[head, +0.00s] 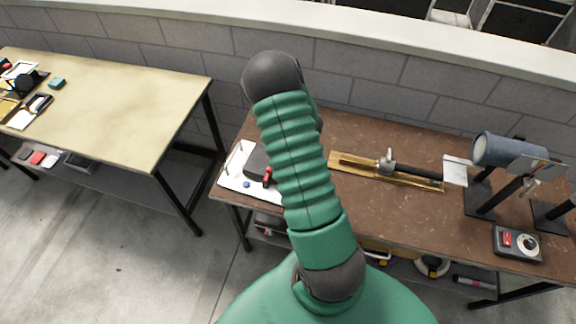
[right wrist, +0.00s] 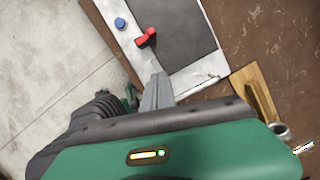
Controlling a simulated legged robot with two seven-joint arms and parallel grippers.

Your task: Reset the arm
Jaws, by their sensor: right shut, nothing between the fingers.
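A green ribbed part of my own body (head: 300,170) with dark joints rises through the middle of the head view and hides part of the brown workbench (head: 360,240). My right gripper (right wrist: 157,85) shows in the right wrist view as grey fingers that are shut and empty. They point toward a white board (right wrist: 207,77) with a dark plate (right wrist: 180,30), a red piece (right wrist: 146,37) and a blue knob (right wrist: 120,23). I cannot tell the exact gap between the fingertips and the board. Neither gripper shows in the head view.
The brown bench carries a wooden strip (head: 430,187) with a grey tool (head: 387,160), a blue-grey cylinder (head: 497,148) on a stand, and a control box (head: 518,244). A pale table (head: 120,110) stands left, with open floor (head: 120,260) in front. A block wall (head: 210,43) runs behind.

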